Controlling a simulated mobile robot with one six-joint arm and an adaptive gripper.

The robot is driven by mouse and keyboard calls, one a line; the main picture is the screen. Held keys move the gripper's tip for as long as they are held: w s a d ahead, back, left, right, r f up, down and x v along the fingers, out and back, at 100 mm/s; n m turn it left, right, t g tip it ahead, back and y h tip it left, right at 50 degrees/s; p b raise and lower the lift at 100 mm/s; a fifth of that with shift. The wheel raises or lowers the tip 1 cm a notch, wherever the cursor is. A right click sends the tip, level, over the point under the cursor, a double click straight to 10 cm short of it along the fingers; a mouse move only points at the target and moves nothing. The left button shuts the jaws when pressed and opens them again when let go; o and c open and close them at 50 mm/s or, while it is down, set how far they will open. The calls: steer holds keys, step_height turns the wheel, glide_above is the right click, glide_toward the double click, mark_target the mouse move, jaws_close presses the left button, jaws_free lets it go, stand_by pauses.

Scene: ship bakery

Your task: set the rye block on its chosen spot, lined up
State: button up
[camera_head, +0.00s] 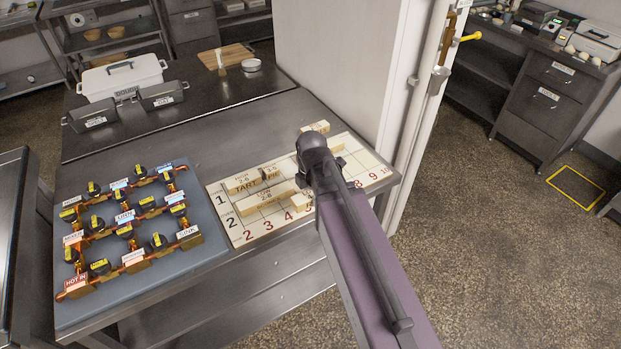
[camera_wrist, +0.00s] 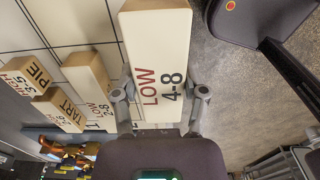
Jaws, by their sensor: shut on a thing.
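My gripper (camera_wrist: 160,97) is shut on a long pale block (camera_wrist: 157,55) whose top reads LOW 4-8. A finger is on each side of it. No product name is readable on this block, so I cannot confirm that it is the rye block. In the head view my gripper is mostly hidden by my arm, over the right part of the numbered grid board (camera_head: 241,237). The board shows in the wrist view (camera_wrist: 80,28), beneath and left of the held block. Whether the held block touches the board is unclear.
The TART block (camera_head: 243,185), the PIE block (camera_head: 270,174) and a long block (camera_head: 270,198) lie on the grid. A pale block end (camera_head: 316,127) shows behind my gripper. A panel of valves (camera_head: 125,225) is to the left. A white wall (camera_head: 345,60) stands close behind the board.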

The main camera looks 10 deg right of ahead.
steer(key=w, duration=0.3)
steer(key=w+d, duration=0.1)
steer(key=w, duration=0.2)
steer(key=w+d+f, duration=0.1)
steer(key=w, duration=0.3)
steer(key=shift+w+d+b, duration=0.1)
steer(key=shift+d+b, duration=0.1)
steer(key=shift+b, duration=0.2)
steer(key=shift+w+d, duration=0.1)
steer(key=shift+w, duration=0.2)
steer(key=shift+w+d+f+b, duration=0.1)
steer(key=shift+w+f+b, duration=0.25)
steer(key=shift+f+b, duration=1.45)
steer(key=shift+b, duration=0.05)
steer(key=shift+f, duration=0.2)
steer(key=o, duration=1.2)
steer(key=shift+r, duration=0.15)
